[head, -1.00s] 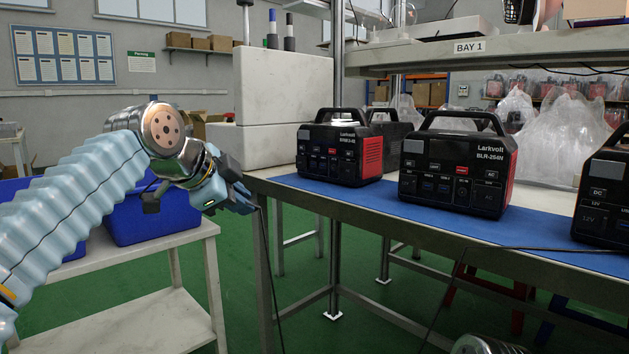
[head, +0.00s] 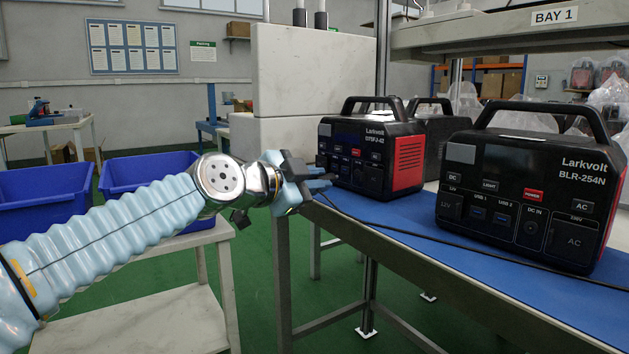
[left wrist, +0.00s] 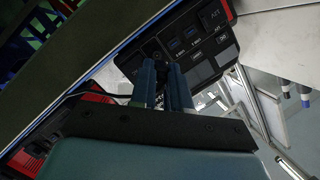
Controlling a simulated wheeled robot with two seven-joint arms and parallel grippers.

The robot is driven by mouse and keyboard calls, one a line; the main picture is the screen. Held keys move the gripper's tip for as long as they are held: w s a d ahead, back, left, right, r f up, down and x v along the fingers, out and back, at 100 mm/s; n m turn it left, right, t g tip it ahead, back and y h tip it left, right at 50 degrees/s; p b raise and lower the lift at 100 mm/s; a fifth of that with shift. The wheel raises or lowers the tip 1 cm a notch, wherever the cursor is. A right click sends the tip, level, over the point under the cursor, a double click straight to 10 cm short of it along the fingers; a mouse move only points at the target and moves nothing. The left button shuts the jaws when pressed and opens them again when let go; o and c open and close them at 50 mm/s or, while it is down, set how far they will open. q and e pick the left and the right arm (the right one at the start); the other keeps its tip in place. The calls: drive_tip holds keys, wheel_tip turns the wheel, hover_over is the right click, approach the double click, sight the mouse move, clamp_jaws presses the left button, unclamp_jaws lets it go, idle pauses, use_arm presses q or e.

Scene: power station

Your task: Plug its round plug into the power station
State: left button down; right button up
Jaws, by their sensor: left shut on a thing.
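My left gripper (head: 326,178) is at the front left of a small black and red Larkvolt power station (head: 345,153), whose front panel carries sockets. The gripper is shut. In the left wrist view, its two blue fingers (left wrist: 164,85) point at that station's panel (left wrist: 185,45), and a dark plug (left wrist: 162,72) shows between them. The plug's shape is hard to make out. Whether it touches the panel or stands just short of it, I cannot tell. A black cable (head: 400,232) trails from the gripper across the blue mat to the right. My right gripper is out of view.
A larger Larkvolt station marked BLR-254N (head: 525,190) stands on the blue mat (head: 440,240) at the right. Another dark unit (head: 445,130) stands behind. Blue bins (head: 45,200) sit on a side table at the left. A BAY 1 shelf (head: 450,36) overhangs the bench.

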sight(331, 177)
use_arm(q)
drive_tip(key=shift+w+d, duration=0.45)
drive_tip(key=shift+d, duration=0.2)
drive_tip(key=shift+w+d+r+p, duration=0.15)
drive_tip(key=shift+w+d+p, duration=0.7)
drive_tip(key=shift+d+p, duration=0.1)
drive_tip(key=shift+w+d, duration=0.1)
drive_tip(key=shift+w+f, duration=0.1)
drive_tip(key=shift+f, duration=0.1)
drive_tip(key=shift+w+d, duration=0.1)
drive_tip(key=shift+d, duration=0.05)
drive_tip(key=shift+w+d, duration=0.3)
drive_tip(key=shift+d, duration=0.05)
drive_tip(key=shift+w+d+p, duration=0.1)
drive_tip(key=shift+d+p, duration=0.05)
drive_tip(key=shift+p, duration=0.25)
idle(0.5)
